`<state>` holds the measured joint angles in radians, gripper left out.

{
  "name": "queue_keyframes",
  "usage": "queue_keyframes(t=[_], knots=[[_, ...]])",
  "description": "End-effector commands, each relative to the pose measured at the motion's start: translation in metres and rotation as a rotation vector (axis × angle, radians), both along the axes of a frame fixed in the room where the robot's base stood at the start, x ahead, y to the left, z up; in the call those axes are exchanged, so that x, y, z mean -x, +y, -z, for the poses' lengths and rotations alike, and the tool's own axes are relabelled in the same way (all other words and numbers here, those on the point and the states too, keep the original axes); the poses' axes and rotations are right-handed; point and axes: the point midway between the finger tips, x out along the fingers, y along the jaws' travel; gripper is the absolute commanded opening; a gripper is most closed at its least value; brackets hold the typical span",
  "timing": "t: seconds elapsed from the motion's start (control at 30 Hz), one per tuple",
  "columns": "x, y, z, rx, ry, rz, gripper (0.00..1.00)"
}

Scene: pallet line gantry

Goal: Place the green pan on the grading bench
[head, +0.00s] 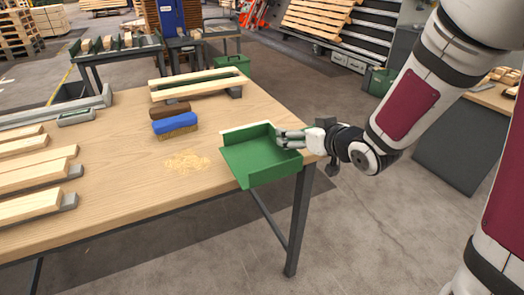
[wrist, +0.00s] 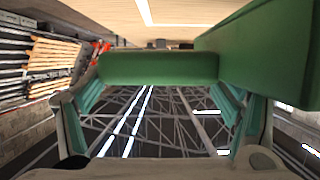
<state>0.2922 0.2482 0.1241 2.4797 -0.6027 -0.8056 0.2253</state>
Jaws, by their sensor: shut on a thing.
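The green pan (head: 262,160) is a shallow tray with raised sides and one low, open-looking side facing left. It is at the right front corner of the light wood bench (head: 130,190), partly over the corner and edge. I cannot tell whether its base touches the bench top. My gripper (head: 283,139) comes from the right and is shut on the pan's right wall. In the wrist view, the pan's green wall (wrist: 160,68) spans the space between my fingers (wrist: 160,105). The pan's underside is hidden.
A blue-topped brush or block (head: 175,123) and a brown block (head: 170,108) lie behind a patch of wood shavings (head: 187,162). Wooden slats (head: 35,170) lie at left, and a slatted wooden frame (head: 200,85) at the back. The bench's middle front is clear.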

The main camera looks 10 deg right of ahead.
Motion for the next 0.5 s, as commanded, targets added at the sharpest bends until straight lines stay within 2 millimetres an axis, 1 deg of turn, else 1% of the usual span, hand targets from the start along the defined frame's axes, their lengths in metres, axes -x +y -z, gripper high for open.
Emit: queue_keyframes(t=[0.07, 0.17, 0.27, 0.5], knots=[[0.000, 0.000, 0.000, 0.001, -0.003, 0.001, 0.37], [-0.012, -0.001, 0.002, 0.000, -0.004, 0.001, 0.37], [-0.034, -0.002, 0.004, 0.000, -0.004, 0.001, 0.37], [-0.093, -0.005, 0.010, 0.001, -0.005, 0.000, 0.37]])
